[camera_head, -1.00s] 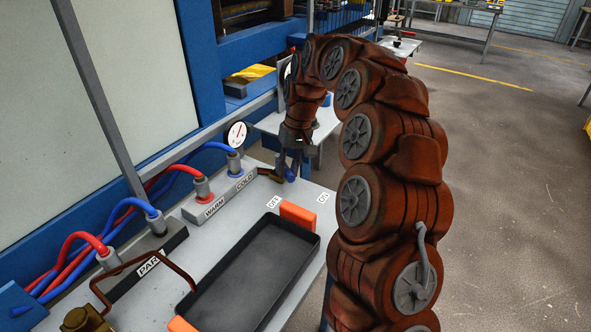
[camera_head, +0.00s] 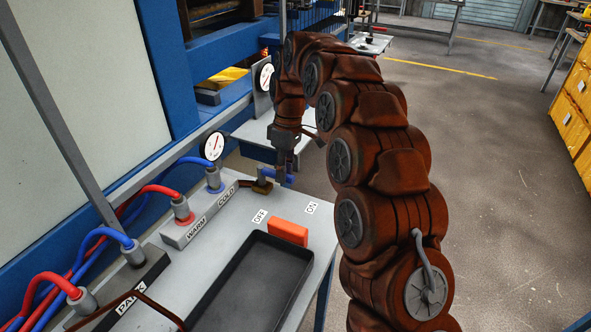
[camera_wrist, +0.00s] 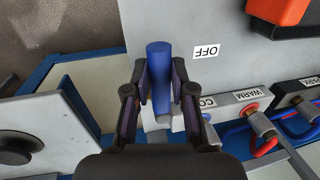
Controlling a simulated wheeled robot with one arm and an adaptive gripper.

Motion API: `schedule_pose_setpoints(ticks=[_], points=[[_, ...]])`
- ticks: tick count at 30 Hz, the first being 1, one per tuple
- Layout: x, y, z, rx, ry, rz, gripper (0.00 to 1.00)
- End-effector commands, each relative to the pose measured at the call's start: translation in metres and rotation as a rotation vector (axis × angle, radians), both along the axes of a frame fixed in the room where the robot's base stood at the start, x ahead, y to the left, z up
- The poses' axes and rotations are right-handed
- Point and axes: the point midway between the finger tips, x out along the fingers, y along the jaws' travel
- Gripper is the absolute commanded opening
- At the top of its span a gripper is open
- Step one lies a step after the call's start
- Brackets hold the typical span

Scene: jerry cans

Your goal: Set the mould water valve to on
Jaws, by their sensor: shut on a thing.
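The mould water valve has a brass body (camera_head: 262,187) at the end of the WARM/COLD manifold, with a blue lever (camera_head: 286,178) to its right in the head view. The lever also shows in the wrist view (camera_wrist: 158,84), between my two fingers. My gripper (camera_head: 284,168) points down at the lever and is shut on it; it also fills the middle of the wrist view (camera_wrist: 160,72). The OFF label (camera_head: 259,216) and ON label (camera_head: 312,208) lie flat on the grey bench. In the wrist view, the OFF label (camera_wrist: 206,51) is right of the lever. The fingers partly hide the lever.
A black tray (camera_head: 250,285) and an orange block (camera_head: 288,233) are on the bench. Red and blue hoses run along the left. A pressure gauge (camera_head: 213,146) stands behind the manifold. Open floor lies to the right, with yellow cabinets (camera_head: 572,115) beyond.

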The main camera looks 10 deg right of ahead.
Motion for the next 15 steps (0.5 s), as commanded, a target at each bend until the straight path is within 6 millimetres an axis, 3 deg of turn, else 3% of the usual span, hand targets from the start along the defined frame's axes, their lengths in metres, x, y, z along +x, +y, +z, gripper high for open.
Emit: schedule_pose_setpoints(ticks=[13,14,15], points=[[0.0015,0.0031,0.0020,0.003,-0.007,0.015,0.00],[0.0016,0.0031,0.0020,0.002,-0.008,0.015,0.26],[0.0016,0.0029,0.0019,0.003,-0.007,0.015,0.30]])
